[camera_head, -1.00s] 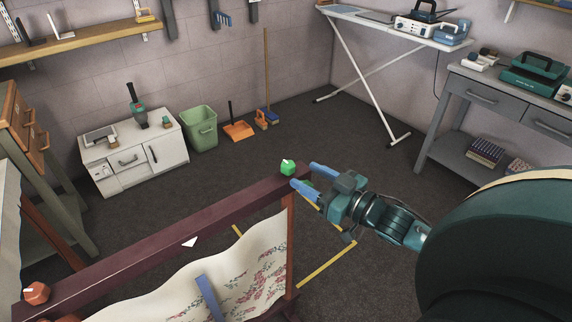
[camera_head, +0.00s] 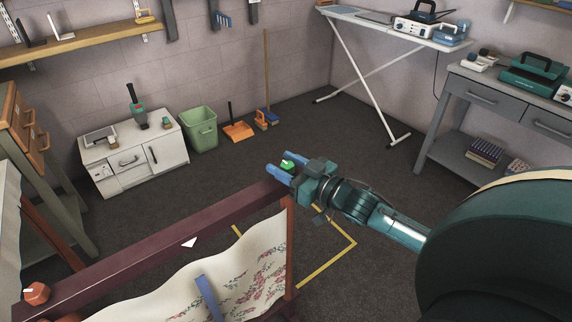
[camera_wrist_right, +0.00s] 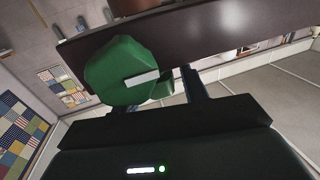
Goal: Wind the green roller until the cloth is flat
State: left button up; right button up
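The green roller knob (camera_head: 288,164), faceted with a white mark, sits at the right end of the dark red frame beam (camera_head: 170,238). It shows large in the right wrist view (camera_wrist_right: 118,72). The patterned cloth (camera_head: 245,258) below the beam hangs in waves, not flat. My right gripper (camera_head: 277,174) has its blue fingers at the knob. In the wrist view one finger shows right of the knob, and the knob hides much of the other side. I cannot tell whether the fingers touch or clamp it. My left gripper is not in view.
An orange-red knob (camera_head: 36,293) is at the beam's left end. A white triangular marker (camera_head: 189,243) is on the beam, and a blue strip (camera_head: 208,298) lies against the cloth. A green bin (camera_head: 200,130) and white cabinet (camera_head: 135,158) stand behind.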

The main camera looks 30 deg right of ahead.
jog(key=c, duration=0.8)
jog(key=shift+o, duration=0.2)
jog(key=shift+r+m+h+p, duration=0.25)
jog(key=shift+m+h+p, duration=0.25)
jog(key=shift+h+p, duration=0.25)
jog(key=shift+m+t+h+p, duration=0.3)
jog(key=shift+m+h+p, duration=0.25)
jog(key=shift+h, duration=0.2)
jog(key=m+h+p, duration=0.1)
jog(key=h, duration=0.1)
jog(key=shift+m+h, duration=0.25)
jog(key=shift+h, duration=0.05)
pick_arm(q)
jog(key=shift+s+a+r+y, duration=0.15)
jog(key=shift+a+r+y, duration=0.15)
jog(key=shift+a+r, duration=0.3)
pick_arm(e)
jog(key=shift+d+f+m+h, duration=0.1)
jog(key=shift+m+h, duration=0.5)
jog(key=shift+h, duration=0.3)
jog(key=o, duration=1)
jog(key=shift+f, duration=0.1)
